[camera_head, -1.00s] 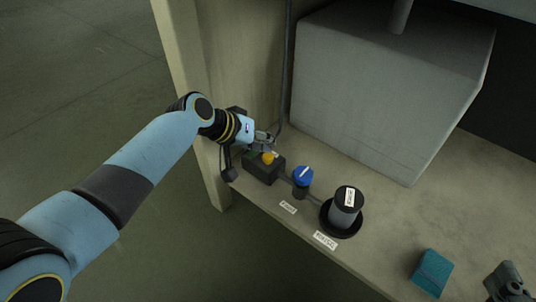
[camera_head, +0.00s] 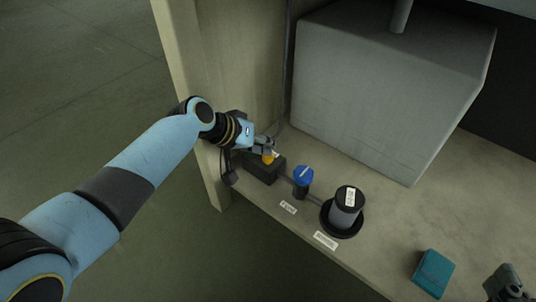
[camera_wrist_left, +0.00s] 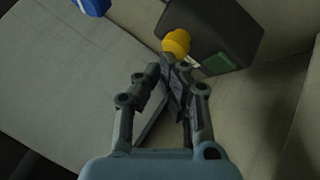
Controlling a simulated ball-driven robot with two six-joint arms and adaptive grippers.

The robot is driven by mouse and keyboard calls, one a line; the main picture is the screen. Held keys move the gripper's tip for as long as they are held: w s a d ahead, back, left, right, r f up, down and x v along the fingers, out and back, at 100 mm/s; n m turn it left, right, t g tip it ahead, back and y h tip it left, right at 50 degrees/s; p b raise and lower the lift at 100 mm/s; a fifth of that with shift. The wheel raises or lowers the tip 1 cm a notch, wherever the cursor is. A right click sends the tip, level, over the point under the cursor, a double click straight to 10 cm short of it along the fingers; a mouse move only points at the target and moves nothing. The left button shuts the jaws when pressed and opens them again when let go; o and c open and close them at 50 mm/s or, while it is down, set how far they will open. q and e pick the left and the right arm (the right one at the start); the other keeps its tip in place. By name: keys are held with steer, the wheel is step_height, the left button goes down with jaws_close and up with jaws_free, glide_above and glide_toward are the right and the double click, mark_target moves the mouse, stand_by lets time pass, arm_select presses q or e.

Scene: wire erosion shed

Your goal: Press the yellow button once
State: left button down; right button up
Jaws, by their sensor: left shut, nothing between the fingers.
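The yellow button (camera_head: 268,158) sits on a dark box (camera_head: 265,171) at the left end of the bench shelf. In the left wrist view the button (camera_wrist_left: 177,42) stands out from the dark box (camera_wrist_left: 222,32), which has a green patch. My left gripper (camera_head: 271,149) is shut and empty, with its fingertips right at the button. In the left wrist view the fingertips (camera_wrist_left: 172,66) overlap the button's lower edge; I cannot tell whether they touch it. A dark gripper, likely my right one (camera_head: 505,282), shows only partly at the lower right corner; its fingers cannot be judged.
A blue knob (camera_head: 303,176) stands just right of the box. A dark spool (camera_head: 346,208) with a label stands further right. A teal block (camera_head: 433,272) lies near the front edge. A large grey block (camera_head: 385,90) fills the back. The shelf (camera_head: 400,215) between is clear.

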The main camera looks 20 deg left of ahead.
arm_select(q)
steer(key=shift+f, duration=0.35)
arm_select(e)
steer(key=shift+f, duration=0.25)
steer(key=shift+r, duration=0.1)
arm_select(q)
steer(key=shift+r+p, duration=0.8)
steer(key=shift+r, duration=0.2)
arm_select(e)
steer(key=shift+w+r, duration=0.2)
steer(key=shift+r, duration=1)
arm_select(q)
step_height(320, 180, up, 5)
steer(key=p, duration=0.4)
steer(key=shift+r+p, duration=0.1)
steer(key=shift+p, duration=0.25)
arm_select(e)
step_height(320, 180, up, 6)
steer(key=w+t, duration=0.1)
